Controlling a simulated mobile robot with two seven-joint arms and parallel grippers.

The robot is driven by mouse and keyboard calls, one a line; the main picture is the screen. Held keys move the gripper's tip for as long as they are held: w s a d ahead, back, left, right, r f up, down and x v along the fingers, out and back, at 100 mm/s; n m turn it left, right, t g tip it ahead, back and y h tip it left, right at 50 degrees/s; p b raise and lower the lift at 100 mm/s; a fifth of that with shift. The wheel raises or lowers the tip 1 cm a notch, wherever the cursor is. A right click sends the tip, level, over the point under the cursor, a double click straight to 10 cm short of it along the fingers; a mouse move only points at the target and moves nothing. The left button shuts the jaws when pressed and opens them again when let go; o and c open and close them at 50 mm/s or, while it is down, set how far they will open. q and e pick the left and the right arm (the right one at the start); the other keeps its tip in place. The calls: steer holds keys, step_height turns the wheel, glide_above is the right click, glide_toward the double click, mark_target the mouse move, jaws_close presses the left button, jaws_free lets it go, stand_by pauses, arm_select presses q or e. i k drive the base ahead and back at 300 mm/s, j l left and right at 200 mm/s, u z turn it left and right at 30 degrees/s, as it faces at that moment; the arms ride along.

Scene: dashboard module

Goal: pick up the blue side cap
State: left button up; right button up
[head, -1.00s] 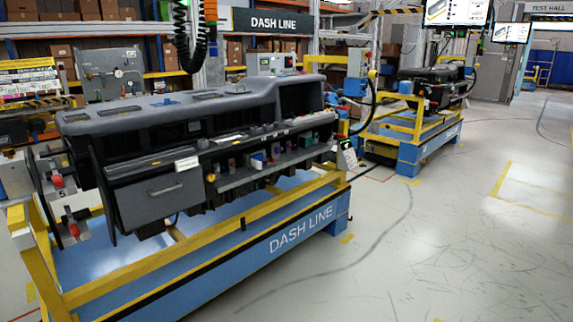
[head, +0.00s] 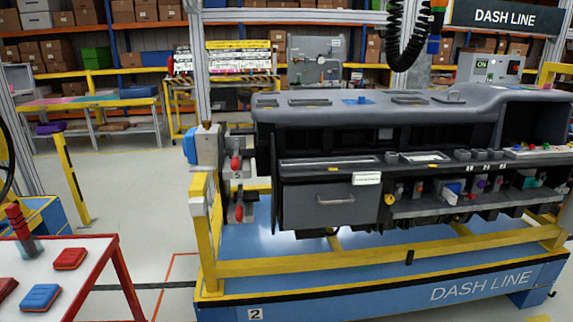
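A blue, flat, rounded block (head: 40,297) that looks like the blue side cap lies on a white-topped, red-framed table (head: 105,255) at the lower left of the head view. Two similar red blocks lie near it, one behind it to the right (head: 70,258) and one to its left (head: 6,287), cut by the picture edge. A small blue piece (head: 360,100) also sits on top of the dashboard module (head: 300,120). Neither of my grippers shows.
A red ribbed upright piece (head: 20,222) stands on the table's left part. The dashboard module rests on a yellow and blue stand (head: 370,266) at the right. Open floor (head: 168,230) lies between table and stand. A yellow post (head: 70,180) stands behind the table.

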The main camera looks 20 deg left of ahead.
mark_target(41, 298)
steer(key=k+l, duration=0.15)
steer(key=k, duration=0.2)
steer(key=k+u, duration=0.15)
steer(key=u, duration=1.85)
